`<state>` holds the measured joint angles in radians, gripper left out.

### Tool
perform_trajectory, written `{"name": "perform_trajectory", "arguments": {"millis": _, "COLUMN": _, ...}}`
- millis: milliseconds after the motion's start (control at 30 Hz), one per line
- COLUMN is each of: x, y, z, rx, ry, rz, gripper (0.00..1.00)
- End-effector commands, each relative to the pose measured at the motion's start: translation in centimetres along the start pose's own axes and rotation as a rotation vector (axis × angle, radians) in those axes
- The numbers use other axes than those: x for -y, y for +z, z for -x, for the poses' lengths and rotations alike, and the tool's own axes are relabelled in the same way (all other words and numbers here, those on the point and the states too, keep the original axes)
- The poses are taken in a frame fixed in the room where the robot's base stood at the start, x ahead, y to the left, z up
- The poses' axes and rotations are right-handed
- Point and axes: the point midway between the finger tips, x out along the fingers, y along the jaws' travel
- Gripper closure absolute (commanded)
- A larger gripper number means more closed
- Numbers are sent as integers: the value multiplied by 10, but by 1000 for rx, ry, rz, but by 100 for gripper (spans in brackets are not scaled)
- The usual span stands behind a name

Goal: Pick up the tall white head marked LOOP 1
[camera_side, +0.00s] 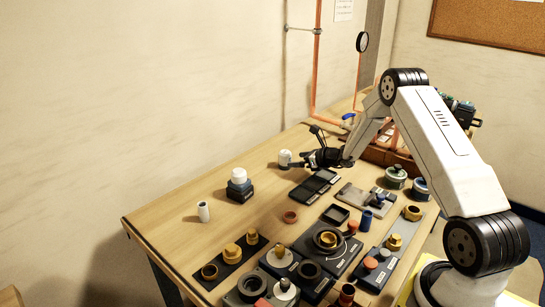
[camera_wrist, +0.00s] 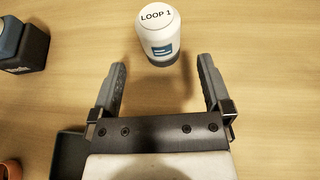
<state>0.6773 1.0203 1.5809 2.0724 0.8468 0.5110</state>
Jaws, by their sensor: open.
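The white head marked LOOP 1 (camera_wrist: 160,38) stands on the wooden table in the wrist view. It has a white rounded top with black lettering, a blue label and a grey base. It lies just ahead of my gripper (camera_wrist: 162,72), roughly centred between the two fingertips. My gripper is open and empty, with a finger to each side and wood showing between them. In the side view the head (camera_side: 285,158) stands just left of my gripper (camera_side: 300,161); whether they touch cannot be told there.
A dark block with a white cap (camera_side: 239,187) and a small white cylinder (camera_side: 203,211) stand to the left. A dark tray (camera_side: 315,185) lies just in front of my gripper. Several fixtures crowd the front. Bare wood surrounds the head.

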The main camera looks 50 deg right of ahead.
Motion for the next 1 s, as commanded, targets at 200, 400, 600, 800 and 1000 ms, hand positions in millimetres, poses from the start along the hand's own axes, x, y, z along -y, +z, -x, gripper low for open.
{"name": "perform_trajectory", "arguments": {"millis": 200, "x": 0, "y": 0, "z": -12, "rx": 1, "ry": 0, "rz": 1, "gripper": 0}}
{"name": "perform_trajectory", "arguments": {"millis": 400, "x": 0, "y": 0, "z": -13, "rx": 0, "ry": 0, "rz": 1, "gripper": 0}}
{"name": "perform_trajectory", "arguments": {"millis": 600, "x": -1, "y": 0, "z": -23, "rx": 0, "ry": 2, "rz": 1, "gripper": 0}}
{"name": "perform_trajectory", "arguments": {"millis": 800, "x": 0, "y": 0, "z": -42, "rx": 0, "ry": 2, "rz": 2, "gripper": 0}}
{"name": "perform_trajectory", "arguments": {"millis": 1000, "x": 0, "y": 0, "z": -58, "rx": -2, "ry": 2, "rz": 2, "gripper": 0}}
